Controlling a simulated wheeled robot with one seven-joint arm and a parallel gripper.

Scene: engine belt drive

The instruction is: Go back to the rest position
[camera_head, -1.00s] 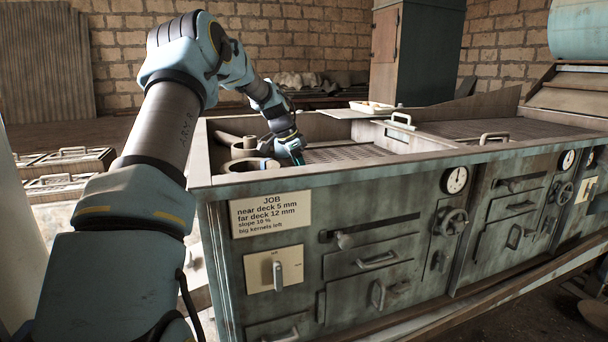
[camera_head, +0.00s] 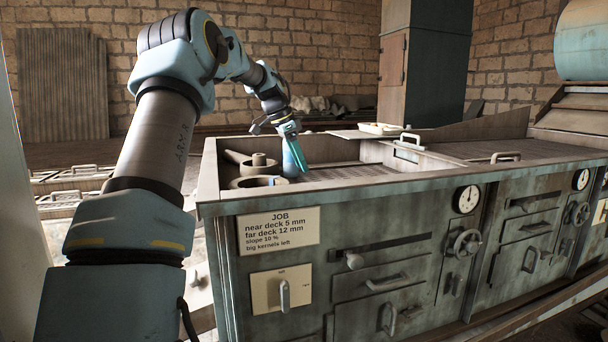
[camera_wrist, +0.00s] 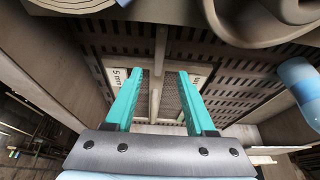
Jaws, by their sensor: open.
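My gripper (camera_head: 290,131) hangs over the near left part of the open machine top in the head view. In the wrist view my gripper (camera_wrist: 160,75) shows two teal fingers spread apart with nothing held between them. Below the fingers is a slotted deck (camera_wrist: 215,63) with a "5 mm" label (camera_wrist: 119,76). A similar blue cylinder (camera_wrist: 299,76) is at the right in the wrist view. I cannot tell whether it touches the gripper.
The machine's front panel carries a JOB card (camera_head: 279,232), a gauge (camera_head: 467,199) and handles. Round grey parts (camera_head: 258,181) lie at its left inside corner. A raised side wall (camera_head: 209,170) stands between my arm and the deck. A tall cabinet (camera_head: 424,65) stands behind.

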